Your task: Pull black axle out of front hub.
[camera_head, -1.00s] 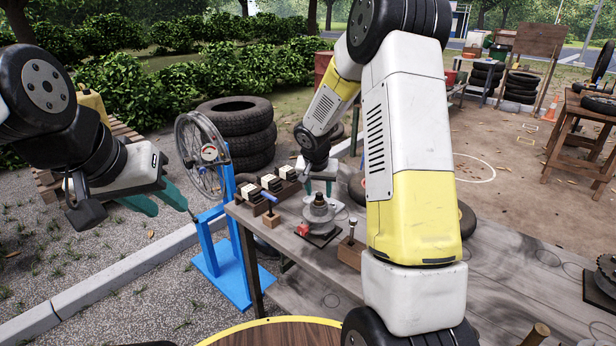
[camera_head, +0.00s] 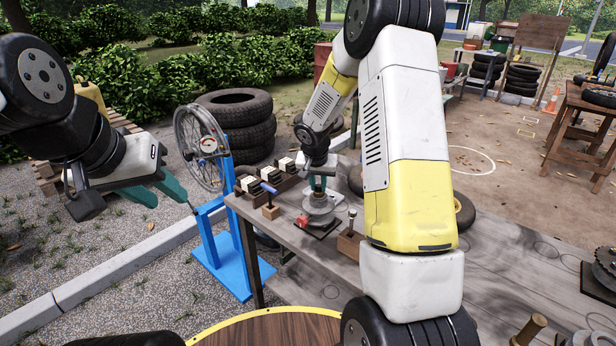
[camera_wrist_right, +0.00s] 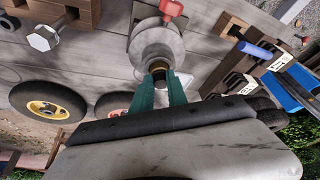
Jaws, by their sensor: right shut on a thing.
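The grey front hub (camera_head: 318,203) stands upright on a dark plate on the wooden bench; it also shows in the right wrist view (camera_wrist_right: 157,48). My right gripper (camera_head: 319,184) is directly over the hub, pointing down. In the right wrist view its green fingers (camera_wrist_right: 160,88) are shut on the black axle (camera_wrist_right: 158,66) at the hub's centre. Only a small dark end of the axle shows between the fingertips; the rest is hidden. My left gripper (camera_head: 168,196) is open and empty, left of the bench near the blue stand.
A red clamp part (camera_head: 303,221) sits beside the hub. A block with a bolt (camera_head: 350,240) stands right of it, and a blue-handled tool (camera_head: 269,188) left. The blue stand (camera_head: 222,250) holds a spoked wheel (camera_head: 196,150).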

